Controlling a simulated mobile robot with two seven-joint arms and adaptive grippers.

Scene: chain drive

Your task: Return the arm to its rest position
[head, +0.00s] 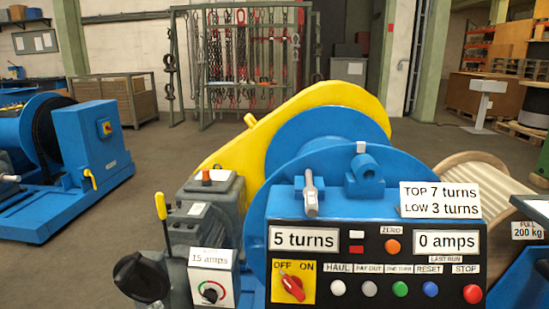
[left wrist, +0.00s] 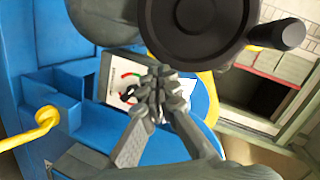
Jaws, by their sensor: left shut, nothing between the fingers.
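My left gripper (left wrist: 160,88) shows in the left wrist view with its grey fingers together and nothing between them. Behind the fingertips is a white dial plate (left wrist: 118,78) with a red and green arc, partly hidden by the fingers. No contact between fingers and plate can be made out. My right gripper is in neither view.
A control panel (head: 380,240) fills the lower middle, reading 5 turns and 0 amps. A yellow lever (head: 160,206) stands by a grey motor (head: 213,218). A yellow guard (head: 345,93) rises behind. Another blue machine (head: 92,155) stands left, with open floor beyond.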

